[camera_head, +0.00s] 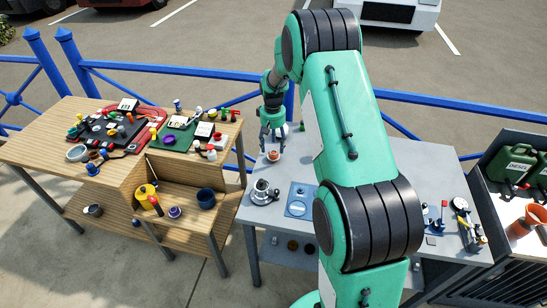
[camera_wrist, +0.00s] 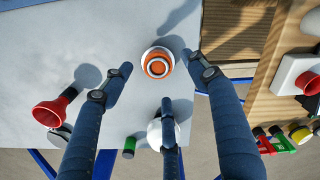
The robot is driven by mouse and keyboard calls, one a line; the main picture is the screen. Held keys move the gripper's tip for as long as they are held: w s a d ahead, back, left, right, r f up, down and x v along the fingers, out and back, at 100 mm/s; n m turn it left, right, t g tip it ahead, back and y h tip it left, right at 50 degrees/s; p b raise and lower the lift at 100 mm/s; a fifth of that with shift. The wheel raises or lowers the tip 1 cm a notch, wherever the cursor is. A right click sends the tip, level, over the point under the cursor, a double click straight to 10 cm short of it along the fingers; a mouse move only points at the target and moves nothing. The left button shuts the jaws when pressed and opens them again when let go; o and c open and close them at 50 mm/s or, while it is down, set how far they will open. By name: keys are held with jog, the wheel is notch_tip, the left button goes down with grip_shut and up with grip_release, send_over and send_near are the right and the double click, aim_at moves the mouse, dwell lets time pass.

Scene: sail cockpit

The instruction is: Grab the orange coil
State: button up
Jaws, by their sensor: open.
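The orange coil (camera_wrist: 157,62) is a round orange and white piece with concentric rings, on the grey table (camera_wrist: 85,40). In the head view the coil (camera_head: 273,156) is small, near the grey table's left back part. My gripper (camera_wrist: 160,80) is open and empty, its blue-sleeved fingers reaching towards the coil. In the wrist view the coil lies between the left and right fingertips, just past the middle one, with visible gaps around it. In the head view my gripper (camera_head: 272,138) hangs right by the coil. The exact height between them is unclear.
In the wrist view a red funnel-shaped piece (camera_wrist: 50,113) stands left and a green-ended cylinder (camera_wrist: 129,147) lower down. A white round thing is partly behind the middle finger. In the head view a metal device (camera_head: 262,190) stands in front; a cluttered wooden table (camera_head: 50,150) is left.

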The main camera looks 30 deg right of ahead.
aim_at(273, 151)
jog(key=shift+d+f+b, duration=0.1)
jog(key=shift+f+b, duration=0.55)
jog(key=shift+f, duration=1.95)
jog(key=c, duration=1.2)
jog(key=shift+o, duration=0.2)
jog(key=shift+r, duration=0.2)
jog(key=shift+r, duration=0.5)
jog(key=shift+s+r+p, duration=0.2)
jog(key=shift+r+p, duration=0.1)
jog(key=shift+r, duration=0.3)
jog(key=shift+s+r+p, duration=0.15)
jog(key=shift+r+p, duration=0.1)
jog(key=shift+r, duration=0.35)
jog(key=s+a, duration=0.2)
jog(key=s, duration=0.2)
jog(key=s+a+r+p, duration=0.1)
jog(key=s, duration=0.4)
jog(key=s+a, duration=0.2)
jog(key=s, duration=0.3)
jog(key=shift+s+a+r+p, duration=0.2)
jog(key=shift+a+p, duration=0.1)
jog(key=shift+p, duration=0.1)
